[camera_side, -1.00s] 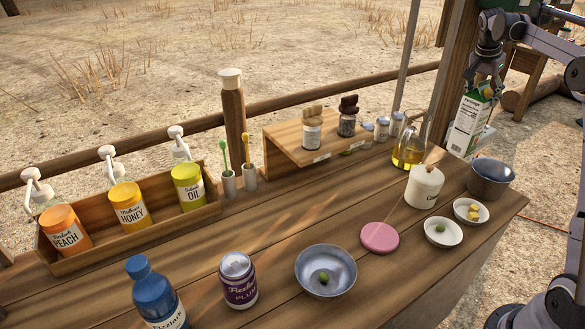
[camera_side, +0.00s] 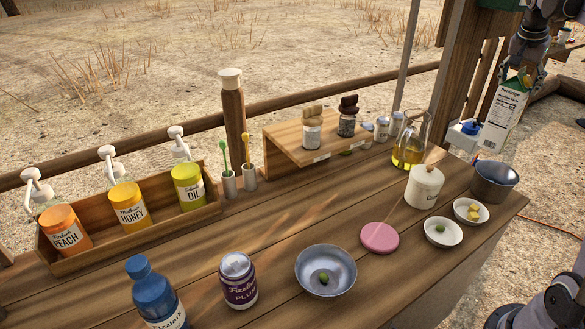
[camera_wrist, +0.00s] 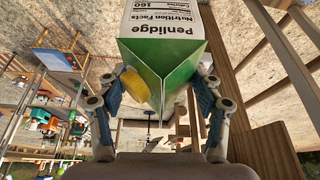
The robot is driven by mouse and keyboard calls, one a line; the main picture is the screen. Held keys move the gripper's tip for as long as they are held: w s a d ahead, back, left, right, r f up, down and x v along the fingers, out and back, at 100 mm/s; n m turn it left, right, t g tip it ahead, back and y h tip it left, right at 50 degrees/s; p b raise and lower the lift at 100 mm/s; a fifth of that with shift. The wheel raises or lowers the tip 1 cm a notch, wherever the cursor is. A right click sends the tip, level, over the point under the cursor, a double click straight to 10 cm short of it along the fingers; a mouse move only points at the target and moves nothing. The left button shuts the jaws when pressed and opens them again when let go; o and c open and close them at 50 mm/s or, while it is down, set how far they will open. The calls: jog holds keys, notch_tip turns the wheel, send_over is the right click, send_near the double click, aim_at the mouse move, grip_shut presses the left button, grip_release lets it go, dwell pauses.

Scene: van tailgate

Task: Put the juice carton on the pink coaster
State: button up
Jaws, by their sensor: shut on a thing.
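The juice carton (camera_side: 503,118) is white with a green gable top and a printed label. My gripper (camera_side: 525,75) is shut on its top, and the carton hangs upright, slightly tilted, beyond the right end of the table. In the wrist view, the carton (camera_wrist: 165,45) with its yellow cap sits between the two fingers of my gripper (camera_wrist: 162,100). The pink coaster (camera_side: 380,238) is a flat disc lying on the table, left of and nearer the camera than the carton. Nothing stands on it.
A wooden post (camera_side: 465,70) rises behind.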

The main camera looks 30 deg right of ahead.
jog(key=s+a+r+n+t+y, duration=0.15)
jog(key=a+n, duration=0.65)
jog(key=a, duration=1)
jog(key=s+a+n+t+y, duration=0.3)
jog(key=a+n, duration=0.6)
jog(key=a, duration=0.8)
jog(key=w+a+f, duration=0.6)
jog(key=a+f, duration=0.4)
jog(key=f, duration=0.1)
jog(key=shift+a+f, duration=0.2)
jog(key=shift+a, duration=0.2)
jog(key=shift+f, duration=0.1)
jog(key=o, duration=1.8)
jog(key=shift+s, duration=0.1)
